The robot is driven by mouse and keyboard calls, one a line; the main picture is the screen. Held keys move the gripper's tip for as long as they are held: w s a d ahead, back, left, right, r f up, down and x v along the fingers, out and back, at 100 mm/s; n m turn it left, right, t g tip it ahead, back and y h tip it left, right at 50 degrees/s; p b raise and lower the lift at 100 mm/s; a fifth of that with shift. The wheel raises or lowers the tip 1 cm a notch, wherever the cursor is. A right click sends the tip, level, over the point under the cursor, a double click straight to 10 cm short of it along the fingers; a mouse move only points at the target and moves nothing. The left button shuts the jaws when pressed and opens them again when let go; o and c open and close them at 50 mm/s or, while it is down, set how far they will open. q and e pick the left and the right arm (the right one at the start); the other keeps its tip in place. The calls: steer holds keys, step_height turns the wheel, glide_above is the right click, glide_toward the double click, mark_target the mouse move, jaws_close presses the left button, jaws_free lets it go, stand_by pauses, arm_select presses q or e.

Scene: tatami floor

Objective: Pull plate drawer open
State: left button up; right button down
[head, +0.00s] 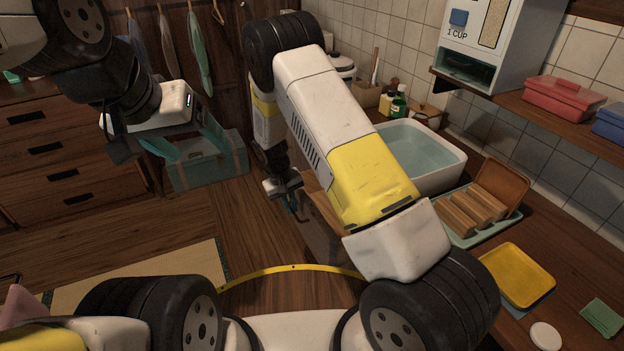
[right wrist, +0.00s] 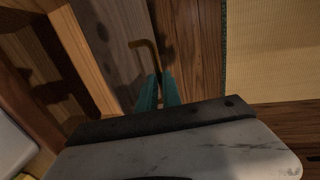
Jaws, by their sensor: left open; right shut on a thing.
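The plate drawer (head: 322,222) is a wooden drawer under the counter, partly hidden by my right arm in the head view. In the right wrist view its front (right wrist: 112,40) bears a thin brown bar handle (right wrist: 150,46). A light wooden edge runs along the front, with a dark space behind it, so the drawer appears to stand partly out. My right gripper (head: 291,203) is at the drawer front; its teal fingers (right wrist: 158,92) are shut on the handle's end. My left gripper (head: 140,150) is open and empty, raised at the left, far from the drawer.
The counter carries a white basin (head: 440,150), a pale tray (head: 478,232) with wooden blocks, and a yellow tray (head: 518,275). A teal chest (head: 208,163) stands on the floor behind my left gripper. Wooden floor (head: 190,220) lies open left of the drawer.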

steer(key=s+a, duration=0.3)
steer(key=a, duration=0.5)
steer(key=shift+a, duration=0.25)
steer(key=c, duration=1.8)
jaws_free()
step_height(320, 180, up, 8)
steer(key=a, duration=0.1)
steer(key=shift+s+a+f, duration=0.15)
steer(key=shift+s+a, duration=0.1)
steer(key=shift+s, duration=0.05)
